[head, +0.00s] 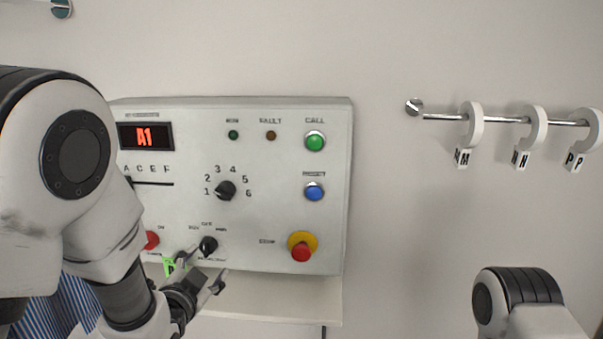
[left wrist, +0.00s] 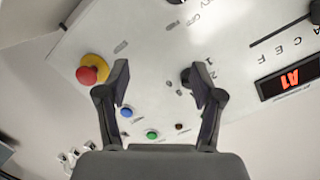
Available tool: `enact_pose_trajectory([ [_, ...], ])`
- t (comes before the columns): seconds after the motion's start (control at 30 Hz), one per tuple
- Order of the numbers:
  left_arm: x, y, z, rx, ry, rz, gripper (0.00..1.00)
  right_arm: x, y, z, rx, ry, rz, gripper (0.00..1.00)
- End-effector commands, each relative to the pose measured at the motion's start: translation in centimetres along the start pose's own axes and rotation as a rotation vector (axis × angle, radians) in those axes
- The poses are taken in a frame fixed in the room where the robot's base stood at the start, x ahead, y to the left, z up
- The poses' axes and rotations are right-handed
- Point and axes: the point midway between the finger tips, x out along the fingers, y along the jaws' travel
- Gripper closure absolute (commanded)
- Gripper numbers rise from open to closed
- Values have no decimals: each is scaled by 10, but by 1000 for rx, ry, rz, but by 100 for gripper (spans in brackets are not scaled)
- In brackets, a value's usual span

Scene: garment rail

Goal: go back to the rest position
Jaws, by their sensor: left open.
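My left gripper (head: 203,284) is in front of the lower part of a white control panel (head: 275,220). Its arm covers the panel's left side. In the left wrist view the left gripper (left wrist: 163,85) has its two dark fingers spread, with nothing between them. The tilted panel (left wrist: 150,60) shows behind them. My right arm shows at the lower right of the head view, but its gripper is out of the picture.
The panel carries a red "A1" display (head: 144,136), a numbered knob (head: 226,190), a green button (head: 315,141), a blue button (head: 314,191) and a red stop button (head: 301,249). A rail (head: 505,119) with lettered hooks is at right. Blue striped cloth (head: 58,310) hangs lower left.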

Motion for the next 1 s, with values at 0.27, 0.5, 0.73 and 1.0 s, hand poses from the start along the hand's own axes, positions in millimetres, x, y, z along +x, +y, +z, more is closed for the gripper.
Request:
enact_pose_trajectory([
  [0.27, -49, 141, 210, -126, -470, 293, 33, 0, 0, 0, 0, 0, 0, 60],
  [0.5, -185, 233, 340, -351, -986, 483, 33, 0, 0, 0, 0, 0, 0, 60],
  [0.73, -262, 253, 361, -606, -1356, 444, 33, 0, 0, 0, 0, 0, 0, 60],
  [1.0, -261, 253, 360, -620, -1359, 431, 33, 0, 0, 0, 0, 0, 0, 60],
])
